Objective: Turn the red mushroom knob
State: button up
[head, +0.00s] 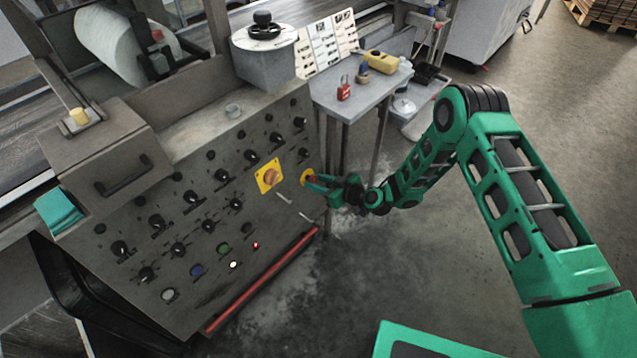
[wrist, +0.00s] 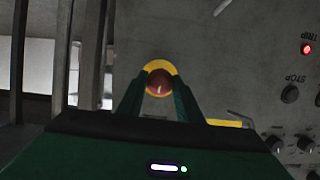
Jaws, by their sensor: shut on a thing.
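The red mushroom knob (wrist: 159,84) sits on a round yellow backing (wrist: 158,66) on the face of the grey control panel. In the wrist view it lies between the tips of my gripper (wrist: 159,92), whose green fingers close on it from both sides. In the head view my gripper (head: 318,184) reaches the panel's right edge from the right, and the knob (head: 312,179) is mostly hidden by the fingers. Part of the yellow backing (head: 305,174) shows beside them.
The control panel (head: 140,215) carries many black knobs and several lights. A yellow plate with an orange rotary switch (head: 271,177) is just left of my gripper. A red bar (head: 262,281) runs along the panel's lower edge. A small side table (head: 345,104) stands behind.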

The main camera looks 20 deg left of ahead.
jog(key=shift+w+d+m, duration=0.1)
jog(key=shift+w+m, duration=0.05)
jog(key=shift+m, duration=0.65)
jog(key=shift+m+g+y, duration=0.6)
jog(key=shift+m+g, duration=0.1)
jog(key=shift+m, duration=1.2)
jog(key=shift+w, duration=0.1)
jog(key=o, duration=1)
jog(key=shift+o, duration=0.2)
jog(key=v, duration=1)
jog(key=shift+d, duration=0.35)
jog(key=shift+r, duration=0.1)
